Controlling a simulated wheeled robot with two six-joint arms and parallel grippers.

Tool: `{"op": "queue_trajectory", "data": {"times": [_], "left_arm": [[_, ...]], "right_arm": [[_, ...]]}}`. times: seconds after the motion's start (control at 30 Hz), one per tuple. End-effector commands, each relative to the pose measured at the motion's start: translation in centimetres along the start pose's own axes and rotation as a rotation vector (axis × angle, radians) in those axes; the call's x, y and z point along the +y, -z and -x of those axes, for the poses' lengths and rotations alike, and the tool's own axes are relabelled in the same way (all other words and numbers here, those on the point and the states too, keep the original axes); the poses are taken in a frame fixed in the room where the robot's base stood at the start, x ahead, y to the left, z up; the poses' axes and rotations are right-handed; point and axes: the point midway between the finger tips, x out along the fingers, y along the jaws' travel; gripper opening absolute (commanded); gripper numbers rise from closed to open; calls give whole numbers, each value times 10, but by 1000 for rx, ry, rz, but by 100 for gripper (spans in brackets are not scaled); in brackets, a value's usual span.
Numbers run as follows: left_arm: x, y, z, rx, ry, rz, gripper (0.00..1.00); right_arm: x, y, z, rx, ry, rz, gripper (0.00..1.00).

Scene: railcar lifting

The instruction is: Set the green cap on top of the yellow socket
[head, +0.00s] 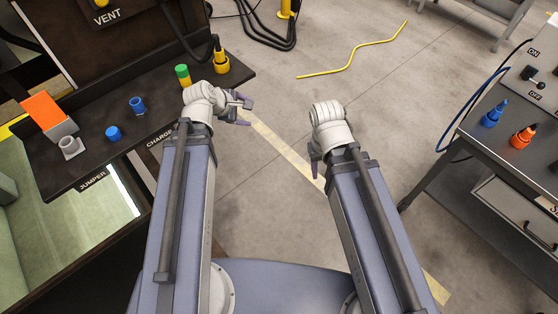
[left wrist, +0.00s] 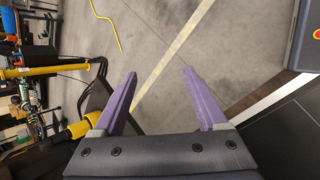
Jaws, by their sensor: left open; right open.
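The green cap (head: 181,69) is a short cylinder on the dark bench at the left in the head view. It sits on top of the yellow socket (head: 185,81), upright as far as I can see. My left gripper (head: 244,112) is right of and nearer than them, apart from both, beyond the bench edge. In the left wrist view its purple fingers (left wrist: 165,100) are spread with nothing between them. My right gripper (head: 315,162) hangs over the floor, apart from everything; it is partly hidden by its own wrist and appears empty.
A yellow holder with a black plug (head: 221,63) stands right of the cap. A blue ring (head: 137,105), blue cap (head: 113,132), grey socket (head: 70,146) and orange block (head: 42,109) share the bench. A cart (head: 480,135) stands right; the floor between is open.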

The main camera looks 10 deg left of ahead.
Motion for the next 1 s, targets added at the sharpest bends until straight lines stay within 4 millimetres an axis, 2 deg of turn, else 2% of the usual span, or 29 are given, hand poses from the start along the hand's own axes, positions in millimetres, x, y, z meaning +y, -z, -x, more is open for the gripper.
{"op": "queue_trajectory", "data": {"times": [0.03, 0.1, 0.2, 0.3, 0.4, 0.5, 0.6, 0.9, 1.0], "left_arm": [[-20, -29, -10, -13, 96, -220, 75], [-50, -57, -17, -35, 231, -536, 75], [-89, -87, -18, -89, 409, -956, 75], [-119, -106, -13, -156, 562, -1303, 75], [-139, -116, -5, -222, 681, -1558, 75], [-150, -122, 2, -272, 762, -1720, 75], [-156, -124, 5, -302, 804, -1803, 75], [-157, -124, 7, -311, 817, -1826, 75], [-160, -123, 2, -311, 816, -1825, 75]], "right_arm": [[0, 0, 0, 0, 0, 0, 50], [0, 0, 0, 0, 0, 0, 50], [0, 0, 0, 0, 0, 0, 50], [0, 0, 0, 0, 0, 0, 50], [0, 0, 0, 0, 0, 0, 50], [0, 0, 0, 0, 0, 0, 50], [0, 0, 0, 0, 0, 0, 50], [0, 0, 0, 0, 0, 0, 50], [-1, 0, -6, 0, 0, 0, 50]]}}
